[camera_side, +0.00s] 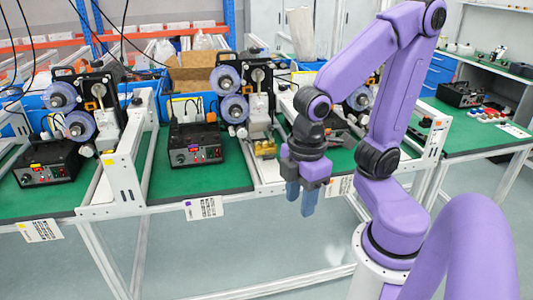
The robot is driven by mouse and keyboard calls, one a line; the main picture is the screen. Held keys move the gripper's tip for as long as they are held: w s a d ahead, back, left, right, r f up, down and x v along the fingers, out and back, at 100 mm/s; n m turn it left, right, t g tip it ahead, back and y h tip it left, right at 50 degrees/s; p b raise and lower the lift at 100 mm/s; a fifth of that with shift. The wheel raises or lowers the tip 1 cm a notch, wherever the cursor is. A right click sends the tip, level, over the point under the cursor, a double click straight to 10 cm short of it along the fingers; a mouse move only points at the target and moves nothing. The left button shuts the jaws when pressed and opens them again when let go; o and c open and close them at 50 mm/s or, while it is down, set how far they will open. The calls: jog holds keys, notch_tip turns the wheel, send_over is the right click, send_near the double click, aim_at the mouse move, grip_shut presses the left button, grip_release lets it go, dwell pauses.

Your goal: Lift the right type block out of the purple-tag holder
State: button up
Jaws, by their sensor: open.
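A small brass-yellow piece (265,148) sits at the right of that station, below the printer's reels. It may be the holder with type blocks, but it is too small to tell the blocks apart. My gripper (302,198) points down with its two blue-grey fingers apart and nothing seen between them. It appears in front of the bench edge, to the right of and lower in the picture than the brass piece.
A black control box (195,144) stands on the green mat (190,181) of the middle station. Printers with purple reels (234,109) stand behind. A similar station with another control box (47,165) is at left. White frame rails (125,175) divide the stations. A side bench (480,132) is at right.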

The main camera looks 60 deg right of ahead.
jog(key=w+d+r+m+h, duration=0.1)
jog(key=w+d, duration=0.2)
jog(key=w, duration=0.6)
jog(key=w+d+r+m+h, duration=0.1)
jog(key=w+d, duration=0.1)
jog(key=w, duration=0.7)
jog(key=m+g+h, duration=0.2)
jog(key=h, duration=0.1)
send_over(266, 157)
jog(key=w+a, duration=0.2)
jog(key=a, duration=0.5)
jog(key=f, duration=0.2)
jog(key=x, duration=1.6)
jog(key=shift+w+d+f, duration=0.1)
jog(key=shift+d+f, duration=0.05)
jog(key=shift+f, duration=0.05)
grip_shut()
